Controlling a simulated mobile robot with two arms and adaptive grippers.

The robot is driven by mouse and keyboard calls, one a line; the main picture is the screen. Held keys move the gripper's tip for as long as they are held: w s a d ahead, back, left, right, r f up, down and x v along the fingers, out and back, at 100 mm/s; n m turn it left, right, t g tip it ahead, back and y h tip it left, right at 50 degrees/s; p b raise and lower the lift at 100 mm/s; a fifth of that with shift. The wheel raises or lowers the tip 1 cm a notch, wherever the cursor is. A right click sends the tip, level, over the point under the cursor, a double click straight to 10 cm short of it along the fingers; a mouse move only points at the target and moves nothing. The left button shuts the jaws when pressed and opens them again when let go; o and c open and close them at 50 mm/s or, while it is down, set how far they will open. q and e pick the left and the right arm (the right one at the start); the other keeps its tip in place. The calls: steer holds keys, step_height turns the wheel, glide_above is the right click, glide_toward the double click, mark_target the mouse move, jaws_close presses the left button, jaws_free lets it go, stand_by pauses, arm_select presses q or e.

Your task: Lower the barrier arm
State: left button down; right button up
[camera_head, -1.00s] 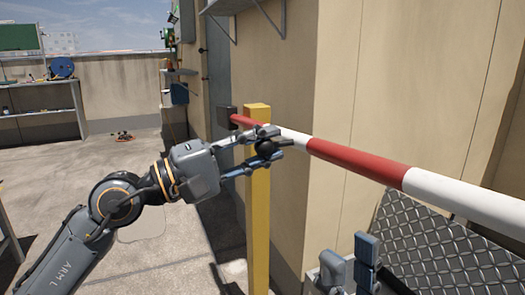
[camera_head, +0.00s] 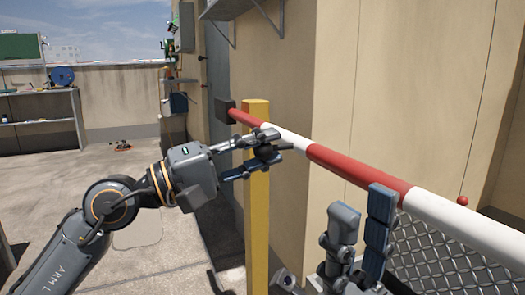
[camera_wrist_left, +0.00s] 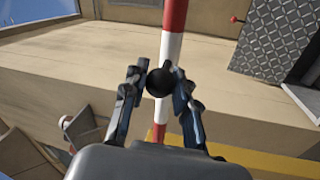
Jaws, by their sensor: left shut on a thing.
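The red and white striped barrier arm (camera_head: 352,166) runs from a dark block (camera_head: 224,110) past the yellow post (camera_head: 257,215) to the lower right edge of the head view. My left gripper (camera_head: 278,146) is at the barrier beside the post top. In the left wrist view, its fingers (camera_wrist_left: 158,72) are shut on a black round knob (camera_wrist_left: 160,83) in front of the bar (camera_wrist_left: 172,45).
A beige wall (camera_head: 300,60) stands close behind the barrier. A tread plate (camera_head: 440,255) leans at the lower right, and a small red ball (camera_head: 462,200) shows beyond the bar. Concrete floor (camera_head: 130,185) is open at the left, with shelves (camera_head: 40,105) far back.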

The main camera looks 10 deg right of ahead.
arm_select(q)
steer(key=shift+d+f, duration=0.15)
steer(key=shift+f, duration=0.35)
steer(key=c, duration=1)
jaws_free()
steer(key=shift+r, duration=0.1)
steer(key=shift+r, duration=0.1)
steer(key=v, duration=1.2)
steer(key=shift+a, duration=0.2)
